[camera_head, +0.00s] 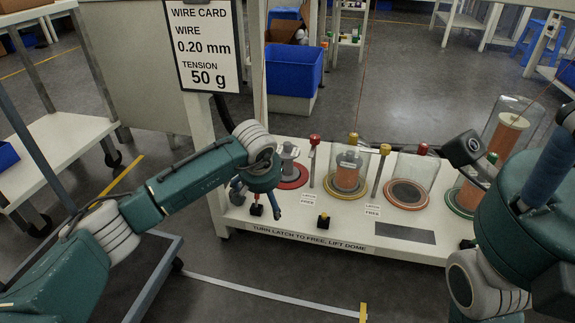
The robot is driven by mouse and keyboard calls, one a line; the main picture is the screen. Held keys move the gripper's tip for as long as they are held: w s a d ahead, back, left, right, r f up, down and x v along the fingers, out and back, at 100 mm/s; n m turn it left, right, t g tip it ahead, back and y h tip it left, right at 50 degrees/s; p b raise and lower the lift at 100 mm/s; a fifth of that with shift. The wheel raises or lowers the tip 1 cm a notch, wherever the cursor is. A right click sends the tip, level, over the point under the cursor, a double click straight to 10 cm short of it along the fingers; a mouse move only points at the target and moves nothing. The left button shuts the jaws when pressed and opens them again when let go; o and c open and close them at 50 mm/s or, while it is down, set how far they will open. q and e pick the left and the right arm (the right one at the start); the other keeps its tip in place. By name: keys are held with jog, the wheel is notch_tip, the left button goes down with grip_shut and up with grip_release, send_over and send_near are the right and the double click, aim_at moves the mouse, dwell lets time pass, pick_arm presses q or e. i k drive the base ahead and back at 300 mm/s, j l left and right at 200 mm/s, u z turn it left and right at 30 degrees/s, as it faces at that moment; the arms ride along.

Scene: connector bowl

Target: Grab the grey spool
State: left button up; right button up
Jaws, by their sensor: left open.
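A grey spool (289,158) stands upright on a red-rimmed round base (292,182) at the left of the white bench. No dome shows over it. My left gripper (258,198) is open and empty, in front and to the left of the spool, with its fingers pointing down over the bench edge. I cannot tell its exact gap to the spool. A second spool with a grey top (349,160) stands under a clear dome on a yellow-rimmed base. My right arm (530,205) fills the right side; its fingers do not show.
An empty-looking clear dome (417,170) and a copper-coloured spool (509,133) under another dome stand to the right. Red and yellow knobbed posts rise between the stations. A wire card (203,45) hangs above left.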

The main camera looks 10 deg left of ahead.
aim_at(286, 152)
jog(key=i, duration=1)
